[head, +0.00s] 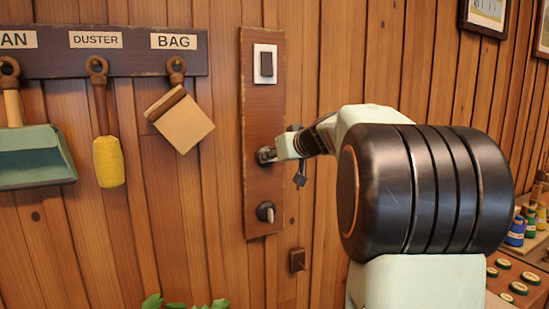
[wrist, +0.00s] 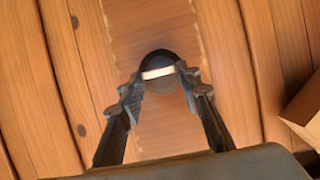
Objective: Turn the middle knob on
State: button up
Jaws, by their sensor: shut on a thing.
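The middle knob (head: 266,155) is on a dark wooden panel (head: 264,120) fixed to the plank wall, and my arm partly hides it. In the wrist view it is a round dark base with a pale bar (wrist: 158,72). My gripper (head: 282,149) reaches it from the right. The lower knob (head: 265,211) has a pale bar that looks tilted. A dark rocker switch (head: 266,64) on a white plate is at the panel's top.
A rack (head: 130,52) at left holds a green dustpan (head: 35,158), a yellow duster (head: 109,162) and a tan bag (head: 180,122). A small square wall block (head: 297,260) is below the panel. Bottles (head: 516,232) stand at far right. A plant (head: 185,302) shows at the bottom.

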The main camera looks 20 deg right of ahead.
jog(key=shift+d+f, duration=0.1)
jog(key=m+y+b, duration=0.1)
jog(key=m+b, duration=0.1)
jog(key=m+y+b, duration=0.1)
jog(key=m+b, duration=0.1)
jog(key=d+m+y+b, duration=0.1)
jog(key=b, duration=0.1)
jog(key=shift+f+m+y, duration=0.35)
jog(key=shift+m+y, duration=0.05)
jog(key=m+b, duration=0.1)
jog(key=m+y+b, duration=0.1)
jog(key=m+t+b, duration=0.1)
jog(key=shift+d+f+y, duration=0.15)
jog(key=shift+f+y, duration=0.1)
jog(key=shift+y, duration=0.15)
jog(key=m+t+b, duration=0.1)
jog(key=m, duration=0.1)
jog(key=m+y+b, duration=0.1)
jog(key=m, duration=0.1)
jog(key=shift+f+t+b, duration=0.15)
jog(key=shift+t+b, duration=0.2)
jog(key=shift+t, duration=0.05)
jog(key=shift+m, duration=0.5)
